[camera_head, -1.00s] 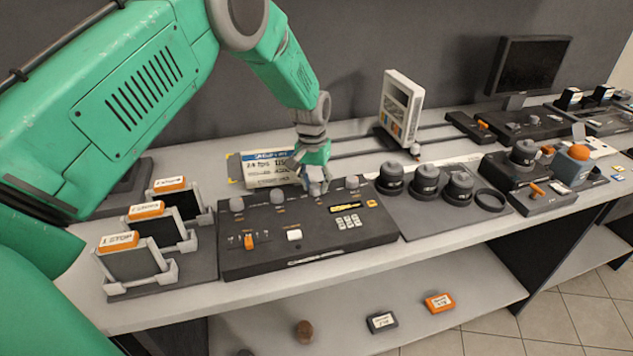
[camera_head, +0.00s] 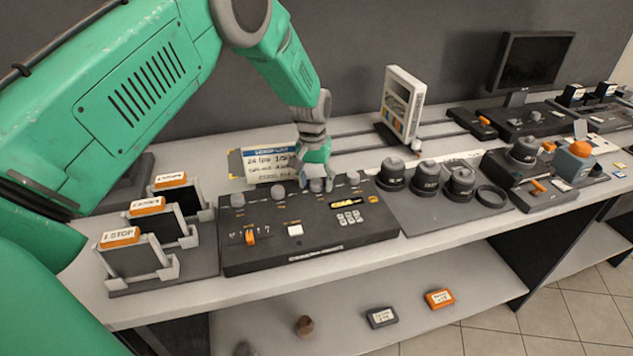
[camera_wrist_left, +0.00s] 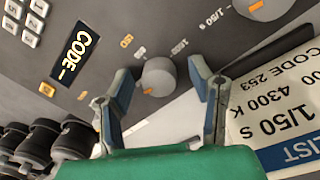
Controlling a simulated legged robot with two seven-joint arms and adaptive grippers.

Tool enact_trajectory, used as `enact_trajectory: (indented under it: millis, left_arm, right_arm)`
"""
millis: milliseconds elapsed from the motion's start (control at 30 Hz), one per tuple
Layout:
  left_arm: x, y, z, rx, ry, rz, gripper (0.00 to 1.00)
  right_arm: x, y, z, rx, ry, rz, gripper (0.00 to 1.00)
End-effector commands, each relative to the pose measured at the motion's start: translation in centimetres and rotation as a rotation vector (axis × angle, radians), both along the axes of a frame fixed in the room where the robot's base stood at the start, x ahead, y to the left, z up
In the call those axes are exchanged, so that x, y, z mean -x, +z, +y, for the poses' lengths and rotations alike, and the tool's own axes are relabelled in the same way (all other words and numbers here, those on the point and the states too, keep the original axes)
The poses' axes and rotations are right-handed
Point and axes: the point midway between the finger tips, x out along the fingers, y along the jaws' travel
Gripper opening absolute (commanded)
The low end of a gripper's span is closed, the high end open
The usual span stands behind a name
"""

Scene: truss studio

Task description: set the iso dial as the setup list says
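The iso dial (camera_wrist_left: 157,77) is a round grey knob with an orange pointer mark. It sits on the black control panel (camera_head: 310,248), beside an upside-down orange ISO label in the left wrist view. My left gripper (camera_head: 317,186) is low over this dial. In the left wrist view its two fingers (camera_wrist_left: 160,78) stand apart on either side of the dial, with gaps showing. The setup list (camera_head: 268,167) stands behind the panel. It reads 24 fps and 1/50 s; 4300 K and CODE 253 show on it in the left wrist view (camera_wrist_left: 280,110). Its iso value is not legible.
Neighbouring knobs (camera_head: 278,192) and (camera_head: 353,177) flank the dial closely. The panel display reads CODE (camera_wrist_left: 75,58), near white keys (camera_wrist_left: 28,22). Lenses (camera_head: 426,180) stand on a mat to the right. Slate-like cards in holders (camera_head: 135,262) stand left.

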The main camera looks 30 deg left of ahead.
Motion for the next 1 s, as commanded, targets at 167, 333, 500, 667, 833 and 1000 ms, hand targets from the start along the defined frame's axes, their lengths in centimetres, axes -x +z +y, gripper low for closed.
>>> enact_trajectory:
  millis: [167,333,500,667,833,1000]
  left_arm:
    - [-0.2,1.1,0.1,-0.001,0.0,-0.006,0.49]
    - [-0.2,4.1,0.3,-0.001,0.0,-0.006,0.49]
    - [-0.2,7.8,0.5,0.0,0.0,-0.005,0.49]
    - [-0.1,10.3,0.6,0.001,0.0,0.0,0.49]
    - [-0.1,11.6,0.7,0.001,0.0,0.003,0.49]
    - [-0.1,11.8,0.7,0.001,0.0,0.003,0.49]
  right_arm:
    - [0.3,0.1,0.0,0.0,0.0,-0.003,0.4]
    - [0.3,0.1,0.0,0.0,0.0,-0.003,0.4]
    - [0.3,0.1,0.0,0.0,0.0,-0.004,0.4]
    - [0.3,0.1,0.0,0.0,0.0,-0.003,0.4]
    - [0.2,0.1,0.0,0.0,0.0,-0.003,0.4]
    - [0.2,0.1,0.0,0.0,0.0,-0.003,0.4]
